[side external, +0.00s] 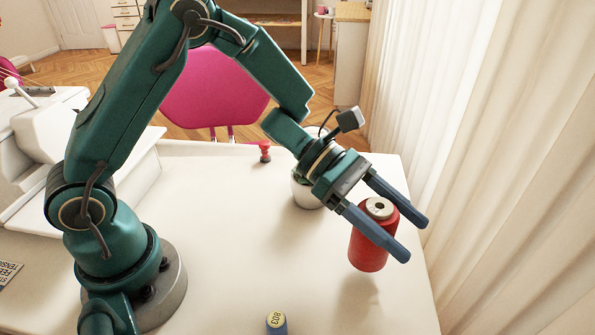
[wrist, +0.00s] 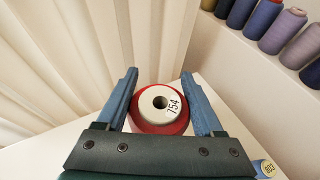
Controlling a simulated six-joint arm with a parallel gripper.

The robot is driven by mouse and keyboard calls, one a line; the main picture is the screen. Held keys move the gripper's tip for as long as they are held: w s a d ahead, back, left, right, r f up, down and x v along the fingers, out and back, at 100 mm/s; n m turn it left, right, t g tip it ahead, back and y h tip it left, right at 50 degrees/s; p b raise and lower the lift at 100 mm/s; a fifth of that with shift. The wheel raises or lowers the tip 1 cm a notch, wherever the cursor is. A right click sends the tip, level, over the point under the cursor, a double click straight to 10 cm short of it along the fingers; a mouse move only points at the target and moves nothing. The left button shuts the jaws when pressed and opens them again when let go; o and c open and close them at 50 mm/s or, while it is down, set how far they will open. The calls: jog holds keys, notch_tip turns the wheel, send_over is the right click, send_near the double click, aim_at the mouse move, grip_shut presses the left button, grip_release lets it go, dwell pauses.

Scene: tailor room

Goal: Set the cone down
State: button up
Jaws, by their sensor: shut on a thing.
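The cone is a large red thread spool (side external: 368,248) with a white top, upright near the right end of the white table. In the wrist view its white top (wrist: 150,98) carries the number 754. My gripper (side external: 418,240) is shut on the red cone, with one blue finger on each side of it. In the wrist view the cone sits between the two fingers (wrist: 160,82).
The white table (side external: 240,240) is clear in the middle. A small blue spool marked 803 (side external: 277,322) stands at the front edge. A small red spool (side external: 265,151) and a white pot (side external: 307,192) stand behind. A white sewing machine (side external: 40,140) is left; curtains (side external: 500,150) hang right.

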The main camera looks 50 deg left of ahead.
jog(key=shift+f, duration=1.65)
jog(key=shift+f, duration=0.15)
jog(key=o, duration=1.5)
